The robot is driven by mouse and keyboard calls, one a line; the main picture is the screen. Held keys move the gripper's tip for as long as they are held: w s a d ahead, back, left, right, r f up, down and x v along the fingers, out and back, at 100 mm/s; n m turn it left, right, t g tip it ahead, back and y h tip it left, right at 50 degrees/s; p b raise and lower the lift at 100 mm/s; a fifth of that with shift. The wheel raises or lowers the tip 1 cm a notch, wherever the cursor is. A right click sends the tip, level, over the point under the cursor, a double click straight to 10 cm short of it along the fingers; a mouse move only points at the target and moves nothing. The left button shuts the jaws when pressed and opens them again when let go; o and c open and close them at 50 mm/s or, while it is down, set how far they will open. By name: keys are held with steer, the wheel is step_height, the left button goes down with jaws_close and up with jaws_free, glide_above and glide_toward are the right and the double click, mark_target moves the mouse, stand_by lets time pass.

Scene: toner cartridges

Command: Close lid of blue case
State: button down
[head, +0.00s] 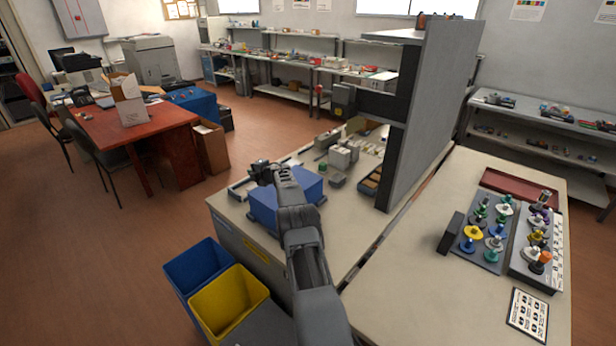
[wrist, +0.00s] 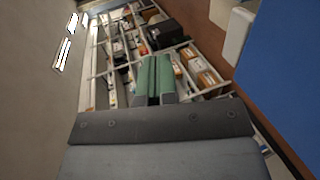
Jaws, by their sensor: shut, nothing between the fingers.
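The blue case (head: 264,207) sits on the near worktable, partly hidden behind my arm. Its blue faces show on both sides of the arm, but I cannot tell from the head view how far its lid stands open. A large flat blue surface (wrist: 288,85) fills the right side of the wrist view, close by; it looks like part of the case. My gripper (head: 262,170) is at the far left edge of the case, above the table. Its fingers (wrist: 155,70) are together and empty in the wrist view. I cannot tell whether they touch the case.
A tall grey partition (head: 425,115) stands right of the case. White boxes (head: 343,155) and small parts lie behind it on the table. A blue bin (head: 205,272) and a yellow bin (head: 228,303) stand at the front left. Coloured parts on a rack (head: 480,245) sit at right.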

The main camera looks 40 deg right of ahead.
steer(key=shift+w+a+f+g, duration=0.2)
steer(key=shift+w+f+g, duration=0.1)
steer(key=shift+f, duration=0.3)
steer(key=shift+d+f, duration=0.1)
steer(key=shift+f, duration=0.2)
steer(key=shift+w, duration=0.1)
steer(key=shift+r, duration=0.5)
step_height(320, 180, up, 13)
steer(key=p, duration=0.3)
steer(key=shift+p, duration=0.4)
